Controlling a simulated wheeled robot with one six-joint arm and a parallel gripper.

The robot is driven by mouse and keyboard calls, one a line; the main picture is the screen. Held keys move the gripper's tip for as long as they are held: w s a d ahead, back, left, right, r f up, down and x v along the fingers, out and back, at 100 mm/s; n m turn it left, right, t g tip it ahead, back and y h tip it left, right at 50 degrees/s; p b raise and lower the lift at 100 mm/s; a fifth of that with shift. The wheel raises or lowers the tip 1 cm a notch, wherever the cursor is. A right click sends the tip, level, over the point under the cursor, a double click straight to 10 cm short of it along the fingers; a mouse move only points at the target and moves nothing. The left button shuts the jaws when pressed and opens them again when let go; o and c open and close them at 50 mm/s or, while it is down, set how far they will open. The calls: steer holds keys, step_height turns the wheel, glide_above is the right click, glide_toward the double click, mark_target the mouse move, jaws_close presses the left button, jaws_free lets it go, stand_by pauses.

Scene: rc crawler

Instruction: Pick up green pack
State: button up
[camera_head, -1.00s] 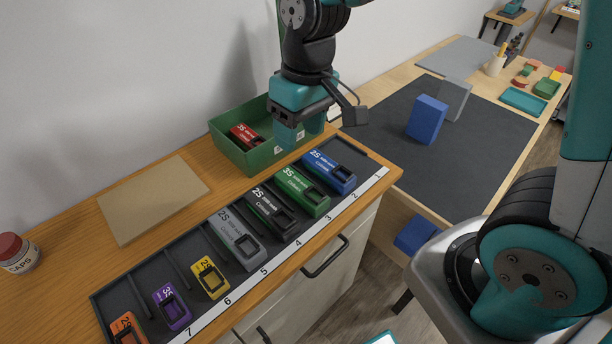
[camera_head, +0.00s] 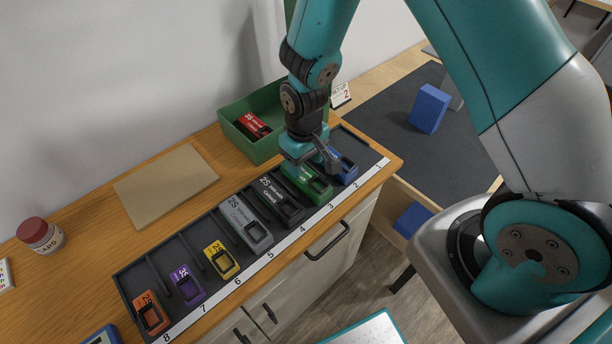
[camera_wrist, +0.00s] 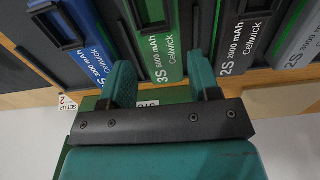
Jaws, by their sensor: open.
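The green pack (camera_head: 309,184) lies in slot 3 of the dark rack on the wooden cabinet top. In the wrist view, its green label face (camera_wrist: 158,42) reads "3S 5000 mAh Cellwick". My gripper (camera_head: 304,162) is right over the back part of this pack and hides some of it. In the wrist view, the open gripper (camera_wrist: 161,78) has one finger near each long side of the green pack. I cannot tell how low the fingers are or whether they touch it.
A blue pack (camera_head: 343,166) and a black pack (camera_head: 279,203) sit close on either side. Grey, yellow, purple and orange packs fill other slots of the rack (camera_head: 128,287). A green bin (camera_head: 262,151) holding a red pack stands behind. A tan board (camera_head: 165,184) lies at left.

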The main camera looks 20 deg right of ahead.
mark_target(306, 176)
steer(key=shift+s+f+p, duration=0.15)
steer(key=shift+f+p, duration=0.35)
steer(key=shift+f, duration=0.1)
steer(key=shift+s+f+p, duration=0.1)
steer(key=shift+f+p, duration=0.65)
steer(key=shift+f, duration=1.3)
steer(key=c, duration=0.8)
steer(key=shift+o, duration=0.2)
steer(key=shift+r, duration=0.15)
